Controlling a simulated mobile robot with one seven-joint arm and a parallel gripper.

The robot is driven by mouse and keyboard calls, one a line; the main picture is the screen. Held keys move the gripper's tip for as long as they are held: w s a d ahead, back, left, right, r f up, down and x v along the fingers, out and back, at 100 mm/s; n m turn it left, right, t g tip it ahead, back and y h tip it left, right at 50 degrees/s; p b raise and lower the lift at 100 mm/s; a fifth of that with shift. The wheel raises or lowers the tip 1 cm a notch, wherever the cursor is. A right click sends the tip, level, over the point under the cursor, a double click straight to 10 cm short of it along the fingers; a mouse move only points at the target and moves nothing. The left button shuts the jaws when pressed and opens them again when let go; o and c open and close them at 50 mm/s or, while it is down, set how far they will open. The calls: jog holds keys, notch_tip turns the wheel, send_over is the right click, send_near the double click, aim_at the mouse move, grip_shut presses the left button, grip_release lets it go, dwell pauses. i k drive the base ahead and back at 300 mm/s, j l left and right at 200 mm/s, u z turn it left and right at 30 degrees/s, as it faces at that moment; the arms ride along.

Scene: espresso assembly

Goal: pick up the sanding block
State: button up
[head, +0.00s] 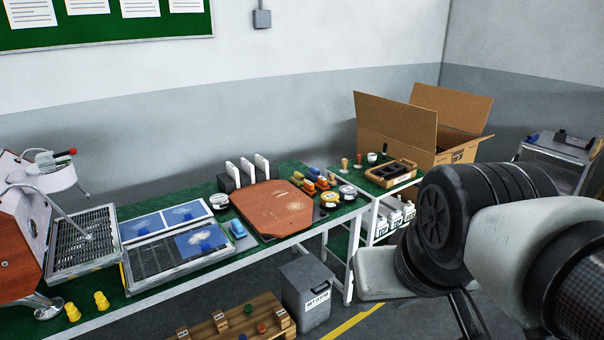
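A small blue block with a pale lower part (238,229) looks like the sanding block. My arm shows at the right, well away from the block and over the floor side of the bench. My gripper is not in view, so I cannot see whether it is open or shut.
An espresso machine part (82,238) with a grille stands at left, beside blue-and-white panels (143,226). An open cardboard box (395,125) stands at the back right. A grey bin (305,291) stands below the bench.

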aim_at(308, 189)
jog(key=i+l+u, duration=0.15)
jog(key=i+l, duration=0.15)
jog(key=i, duration=0.15)
jog(key=i+l+u, duration=0.2)
jog(key=i+l, duration=0.2)
jog(key=i+l+u, duration=0.15)
jog(key=i+l, duration=0.25)
jog(key=i+l+u, duration=0.2)
jog(key=i+l, duration=0.3)
jog(key=i+l+u, duration=0.15)
jog(key=i+l, duration=0.25)
jog(key=l, duration=0.15)
jog(key=i+l+u, duration=0.15)
jog(key=i+l, duration=0.15)
jog(key=l, duration=0.3)
